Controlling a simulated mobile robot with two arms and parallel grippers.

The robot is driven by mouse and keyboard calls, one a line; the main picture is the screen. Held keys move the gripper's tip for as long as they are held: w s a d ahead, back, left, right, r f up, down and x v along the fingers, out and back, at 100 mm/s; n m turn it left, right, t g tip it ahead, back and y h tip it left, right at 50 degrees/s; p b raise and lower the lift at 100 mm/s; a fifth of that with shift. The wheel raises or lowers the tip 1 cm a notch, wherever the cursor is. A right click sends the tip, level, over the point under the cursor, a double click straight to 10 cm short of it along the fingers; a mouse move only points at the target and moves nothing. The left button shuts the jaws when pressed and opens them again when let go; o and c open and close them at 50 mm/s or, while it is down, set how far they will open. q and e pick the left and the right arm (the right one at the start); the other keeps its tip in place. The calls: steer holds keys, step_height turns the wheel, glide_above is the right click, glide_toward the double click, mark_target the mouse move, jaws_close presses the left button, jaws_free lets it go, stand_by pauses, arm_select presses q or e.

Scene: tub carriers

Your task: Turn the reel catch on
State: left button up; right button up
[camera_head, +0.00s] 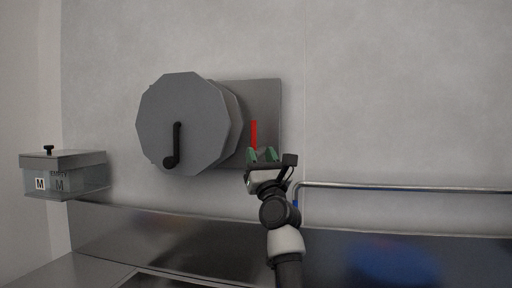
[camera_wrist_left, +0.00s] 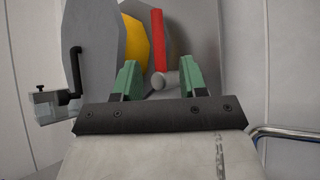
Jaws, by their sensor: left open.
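The reel (camera_head: 182,125) is a grey many-sided drum on the wall with a black crank (camera_head: 175,146). To its right on a grey backplate (camera_head: 266,98) is the reel catch, a red upright lever (camera_head: 253,133). In the left wrist view the red lever (camera_wrist_left: 158,41) stands upright above a grey round stub (camera_wrist_left: 165,79). My left gripper (camera_head: 262,155) is just below the red lever in the head view. In the left wrist view its green fingers (camera_wrist_left: 161,84) are open, with the stub seen between them; contact cannot be told. My right gripper is not in view.
A clear box with a grey lid (camera_head: 75,160) and M labels is fixed at the left. A metal pipe (camera_head: 400,186) runs along the wall to the right of my gripper. A steel counter (camera_head: 170,240) lies below. The wall at upper right is bare.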

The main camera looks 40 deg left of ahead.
arm_select(q)
steer(key=v, duration=0.5)
steer(key=shift+b, duration=0.4)
